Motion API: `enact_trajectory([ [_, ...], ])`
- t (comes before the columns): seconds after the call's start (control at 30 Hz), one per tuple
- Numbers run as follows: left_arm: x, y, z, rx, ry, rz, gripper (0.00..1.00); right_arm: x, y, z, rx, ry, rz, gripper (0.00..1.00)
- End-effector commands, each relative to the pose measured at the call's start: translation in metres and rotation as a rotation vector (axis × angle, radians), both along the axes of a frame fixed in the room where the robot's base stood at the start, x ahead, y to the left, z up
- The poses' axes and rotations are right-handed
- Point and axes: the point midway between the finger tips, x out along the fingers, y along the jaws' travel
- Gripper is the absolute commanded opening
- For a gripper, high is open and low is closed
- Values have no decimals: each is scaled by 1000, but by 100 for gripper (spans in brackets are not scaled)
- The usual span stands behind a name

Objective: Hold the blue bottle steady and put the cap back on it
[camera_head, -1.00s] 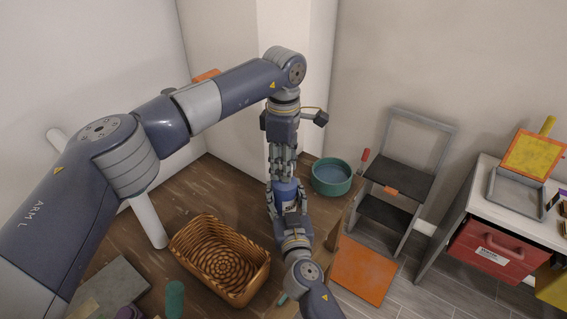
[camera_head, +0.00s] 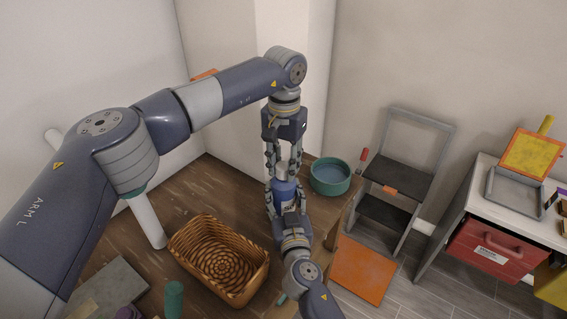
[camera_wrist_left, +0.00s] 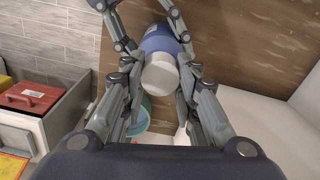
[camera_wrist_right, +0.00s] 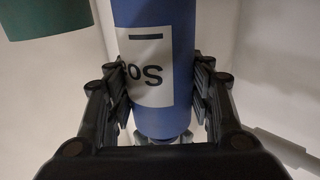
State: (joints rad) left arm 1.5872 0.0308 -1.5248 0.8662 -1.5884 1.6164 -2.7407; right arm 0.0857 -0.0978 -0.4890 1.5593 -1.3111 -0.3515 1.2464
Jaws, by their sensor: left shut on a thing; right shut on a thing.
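The blue bottle (camera_head: 285,190) stands upright above the wooden table, with a white label that shows in the right wrist view (camera_wrist_right: 146,66). My right gripper (camera_head: 290,208) is shut around the bottle's body from the near side. My left gripper (camera_head: 283,165) points down from above and is shut on the white cap (camera_wrist_left: 160,74). The cap is in line with the bottle's top and appears to touch it. The left fingers hide part of the joint, so I cannot tell how far the cap is seated or threaded.
A wicker basket (camera_head: 186,239) is on the wooden table, left of the bottle. A teal round bowl (camera_head: 330,187) is close to its right. A step stool (camera_head: 398,180) and a cabinet with a red toolbox (camera_head: 487,252) are farther right.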

Motion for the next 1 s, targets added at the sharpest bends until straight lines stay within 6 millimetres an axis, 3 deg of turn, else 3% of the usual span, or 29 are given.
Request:
enact_trajectory([
  [0.2,0,0,0,0,-1,-202,20,0,-1,0,0,1,-1,0],
  [0.53,0,0,0,1,-3,-222,20,0,-1,0,0,1,-1,0],
  [0.57,0,0,0,1,-3,-221,33,0,-1,0,0,1,-1,0],
  [0.63,0,0,0,0,-2,-221,48,0,-1,-1,0,1,-1,0],
  [1.0,0,0,2,0,-1,-221,48,0,0,0,0,1,-1,0],
])
